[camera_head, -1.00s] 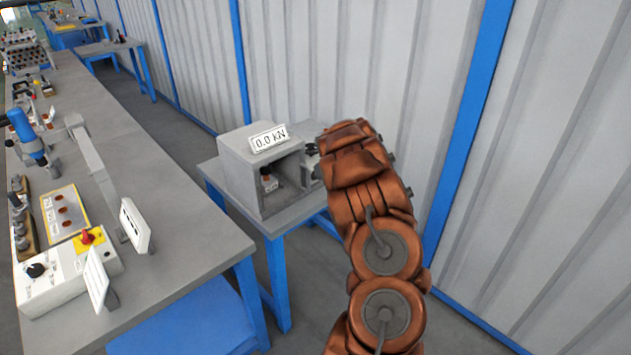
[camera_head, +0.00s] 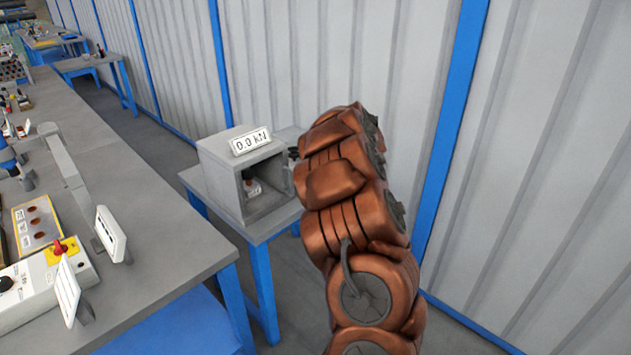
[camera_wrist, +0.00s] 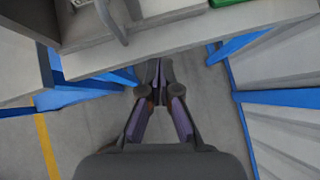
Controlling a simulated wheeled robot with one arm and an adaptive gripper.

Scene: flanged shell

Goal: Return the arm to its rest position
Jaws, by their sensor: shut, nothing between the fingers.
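My copper-coloured arm (camera_head: 355,230) rises on the right side of the head view, bent, beside the small table with the grey box. My gripper shows in the wrist view (camera_wrist: 160,80), its fingers together and nothing between them. It points toward the floor near the underside and edge of a grey tabletop. In the head view the fingers are hidden behind the arm. Dark parts show at the arm's left edge, next to the box.
A long workbench (camera_head: 165,245) with devices runs along the left. A corrugated wall (camera_head: 400,60) with blue posts stands close behind the arm. Grey floor lies below.

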